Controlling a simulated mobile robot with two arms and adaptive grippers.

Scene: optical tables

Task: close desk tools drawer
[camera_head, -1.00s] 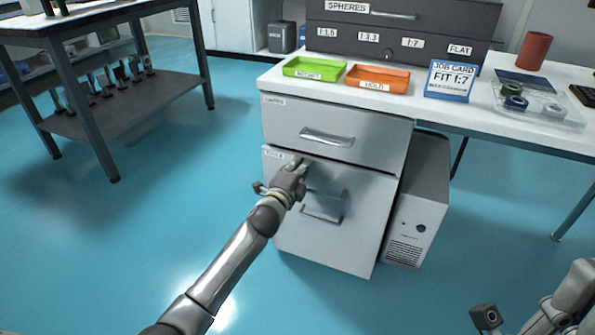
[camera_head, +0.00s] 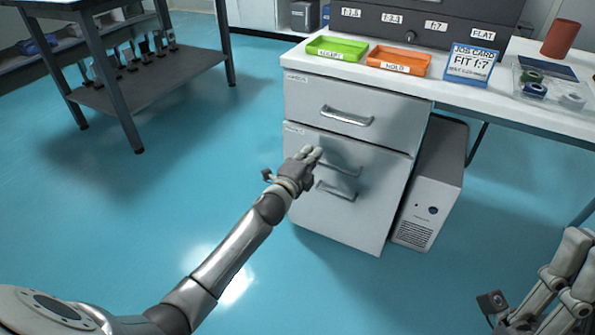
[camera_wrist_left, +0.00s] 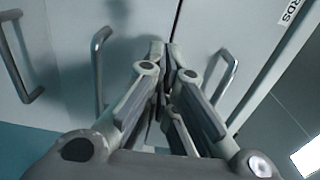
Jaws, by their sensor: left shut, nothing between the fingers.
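The pale grey drawer unit stands under the desk. Its lower drawer front (camera_head: 370,215) has a small label at its upper left, too blurred to read surely, and two metal handles. It looks about flush with the upper drawer (camera_head: 390,120); a small gap cannot be told. My left gripper (camera_head: 316,152) is shut and empty, its fingertips at the upper left of the lower front. In the left wrist view, the shut fingers (camera_wrist_left: 167,50) point at the front, between handles; contact cannot be told. My right gripper (camera_head: 575,245) is at the lower right, its opening unclear.
On the desk (camera_head: 480,105) are a green tray (camera_head: 337,48), an orange tray (camera_head: 399,60) and a job card (camera_head: 472,63). A computer case (camera_head: 435,190) stands right of the drawers. The floor at left is clear up to a dark table (camera_head: 150,95).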

